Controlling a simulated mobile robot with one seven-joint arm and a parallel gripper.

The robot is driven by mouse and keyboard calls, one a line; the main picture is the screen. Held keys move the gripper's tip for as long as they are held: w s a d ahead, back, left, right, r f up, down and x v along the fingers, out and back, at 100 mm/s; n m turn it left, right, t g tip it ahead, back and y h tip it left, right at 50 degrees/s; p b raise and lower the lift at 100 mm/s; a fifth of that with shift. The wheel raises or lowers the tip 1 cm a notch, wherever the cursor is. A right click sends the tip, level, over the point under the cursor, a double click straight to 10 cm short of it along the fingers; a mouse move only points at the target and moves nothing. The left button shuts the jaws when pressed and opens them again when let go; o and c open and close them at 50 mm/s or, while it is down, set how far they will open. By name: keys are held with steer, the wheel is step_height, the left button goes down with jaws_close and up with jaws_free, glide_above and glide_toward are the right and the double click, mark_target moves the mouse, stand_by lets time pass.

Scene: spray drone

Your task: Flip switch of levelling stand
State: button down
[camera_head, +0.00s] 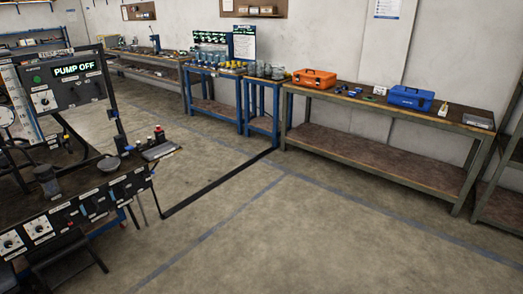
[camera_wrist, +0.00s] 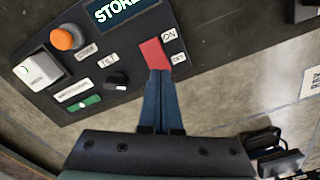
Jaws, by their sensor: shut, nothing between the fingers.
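In the wrist view, a dark control panel (camera_wrist: 130,62) lies tilted across the upper left. A red switch (camera_wrist: 154,53) sits on it, with an ON label (camera_wrist: 169,36) and a second small label (camera_wrist: 178,58) to its right. My gripper (camera_wrist: 160,73) is shut and empty, with its blue fingers pointing up the picture. The fingertips are at the lower edge of the red switch and overlap it; I cannot tell whether they touch it. The gripper does not show in the head view, and I cannot make out the levelling stand there.
The panel also has an orange button (camera_wrist: 67,38), a white switch (camera_wrist: 40,70), a black knob (camera_wrist: 117,81), a green part (camera_wrist: 84,103) and a partly cut-off display (camera_wrist: 120,12). In the head view, a PUMP OFF panel (camera_head: 62,84) stands left; the middle floor (camera_head: 300,215) is clear.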

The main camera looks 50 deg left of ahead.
steer(key=shift+f+b, duration=0.7)
steer(key=shift+f, duration=0.3)
stand_by(0.8)
step_height(320, 180, up, 7)
steer(key=p, duration=0.7)
steer(key=shift+r+p, duration=0.1)
steer(key=shift+p, duration=0.25)
